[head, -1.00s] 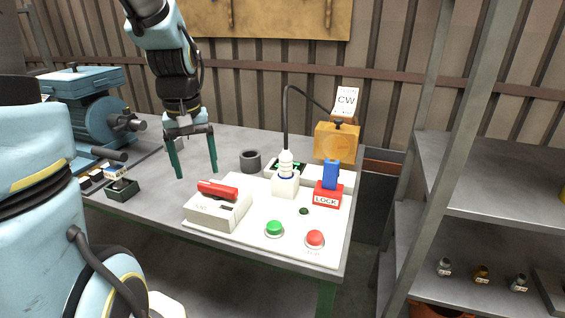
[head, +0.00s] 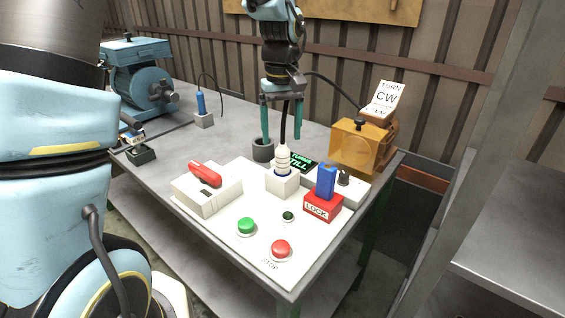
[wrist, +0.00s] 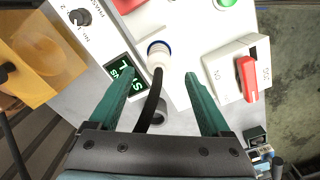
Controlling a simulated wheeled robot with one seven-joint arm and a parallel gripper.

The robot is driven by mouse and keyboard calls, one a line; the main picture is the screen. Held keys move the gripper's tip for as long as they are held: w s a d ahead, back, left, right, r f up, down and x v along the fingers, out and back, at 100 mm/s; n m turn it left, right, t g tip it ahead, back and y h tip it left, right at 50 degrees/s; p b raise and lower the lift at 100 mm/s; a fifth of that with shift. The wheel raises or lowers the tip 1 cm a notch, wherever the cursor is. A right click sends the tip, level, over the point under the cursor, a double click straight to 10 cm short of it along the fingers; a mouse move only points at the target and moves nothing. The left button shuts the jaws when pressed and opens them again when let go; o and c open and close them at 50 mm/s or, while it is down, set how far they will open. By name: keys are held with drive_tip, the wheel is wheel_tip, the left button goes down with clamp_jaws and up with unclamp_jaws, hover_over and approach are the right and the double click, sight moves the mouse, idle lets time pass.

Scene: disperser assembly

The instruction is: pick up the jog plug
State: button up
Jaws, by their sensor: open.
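The jog plug (head: 283,160) is a ribbed white plug upright on a white block (head: 282,184), with a black cable coming from its top. It also shows in the wrist view (wrist: 158,52), with the cable running down toward my gripper. My gripper (head: 281,139) is open and empty, pointing down above the plug. In the wrist view its two teal fingers (wrist: 159,75) lie on either side of the cable, not touching the plug.
A red LOCK block with blue lever (head: 325,190), a box with red switch (head: 207,185), green (head: 246,227) and red (head: 281,249) buttons and a small display (head: 301,161) surround it. A dark cup (head: 263,149) stands behind, an orange box (head: 362,148) right.

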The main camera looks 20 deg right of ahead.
sight(283, 157)
drive_tip(key=shift+s+f+p, duration=0.1)
drive_tip(key=shift+f+p, duration=1.1)
drive_tip(key=shift+f, duration=2.55)
clamp_jaws()
drive_tip(key=shift+d, duration=0.1)
